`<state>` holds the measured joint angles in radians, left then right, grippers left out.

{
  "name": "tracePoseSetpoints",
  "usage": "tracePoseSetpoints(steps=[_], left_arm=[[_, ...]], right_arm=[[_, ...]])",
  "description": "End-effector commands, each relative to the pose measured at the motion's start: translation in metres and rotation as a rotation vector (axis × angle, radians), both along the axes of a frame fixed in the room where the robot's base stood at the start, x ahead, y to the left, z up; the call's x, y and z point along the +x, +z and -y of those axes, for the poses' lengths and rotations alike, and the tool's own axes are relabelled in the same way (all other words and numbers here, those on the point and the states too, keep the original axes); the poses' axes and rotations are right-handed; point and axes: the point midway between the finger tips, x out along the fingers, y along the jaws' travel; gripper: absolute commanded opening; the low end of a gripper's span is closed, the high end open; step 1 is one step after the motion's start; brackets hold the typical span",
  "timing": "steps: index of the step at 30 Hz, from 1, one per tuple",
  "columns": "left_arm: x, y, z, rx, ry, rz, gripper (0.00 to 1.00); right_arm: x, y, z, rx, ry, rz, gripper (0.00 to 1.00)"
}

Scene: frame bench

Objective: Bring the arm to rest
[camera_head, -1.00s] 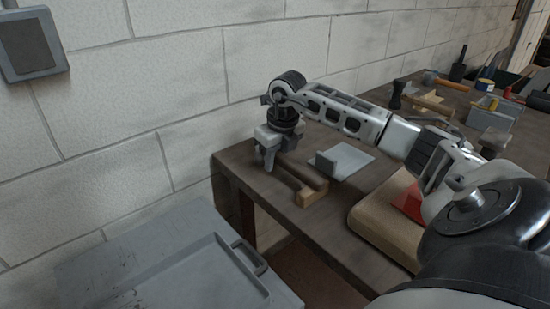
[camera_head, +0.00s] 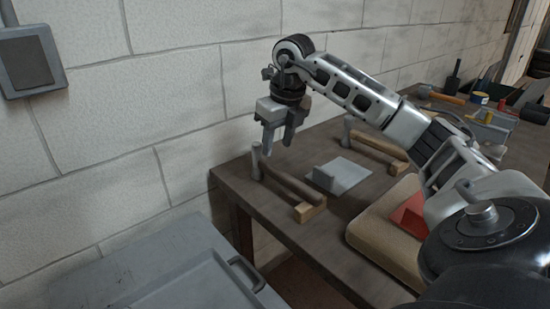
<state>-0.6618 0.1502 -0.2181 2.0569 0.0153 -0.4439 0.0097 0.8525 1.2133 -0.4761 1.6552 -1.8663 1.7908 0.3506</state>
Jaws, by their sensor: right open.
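My right gripper (camera_head: 277,146) hangs from my right arm, jaws pointing down, open and empty. It is above the far left corner of the workbench (camera_head: 272,222). Just below it, a hammer-like tool (camera_head: 290,183) with a grey upright head and a dark handle lies at the bench edge, its near end by a wooden block (camera_head: 309,211). The gripper appears clear of the tool. My left gripper is not in view.
A grey angled plate (camera_head: 345,176) and a second similar tool (camera_head: 372,145) lie on the bench. A tan padded block (camera_head: 370,236) with a red piece (camera_head: 409,216) is nearer. A grey lidded box (camera_head: 130,290) stands at lower left. A block wall (camera_head: 170,100) is behind.

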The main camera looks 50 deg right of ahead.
Motion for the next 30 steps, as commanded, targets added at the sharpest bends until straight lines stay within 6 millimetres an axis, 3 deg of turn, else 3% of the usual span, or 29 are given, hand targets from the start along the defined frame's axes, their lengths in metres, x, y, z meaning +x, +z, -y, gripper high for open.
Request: tracePoseSetpoints(steps=[6,24,28,30], left_arm=[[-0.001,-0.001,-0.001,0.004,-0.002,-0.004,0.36],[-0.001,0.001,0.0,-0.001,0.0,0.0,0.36],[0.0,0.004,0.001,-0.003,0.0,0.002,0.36],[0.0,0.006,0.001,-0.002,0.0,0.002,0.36]], right_arm=[[-0.004,0.018,0.0,-0.001,0.0,0.0,0.43],[-0.004,0.019,-0.001,0.001,0.001,0.0,0.43],[0.006,0.019,-0.018,0.058,0.034,0.044,0.43],[0.017,0.021,-0.042,0.142,0.072,0.103,0.43]])
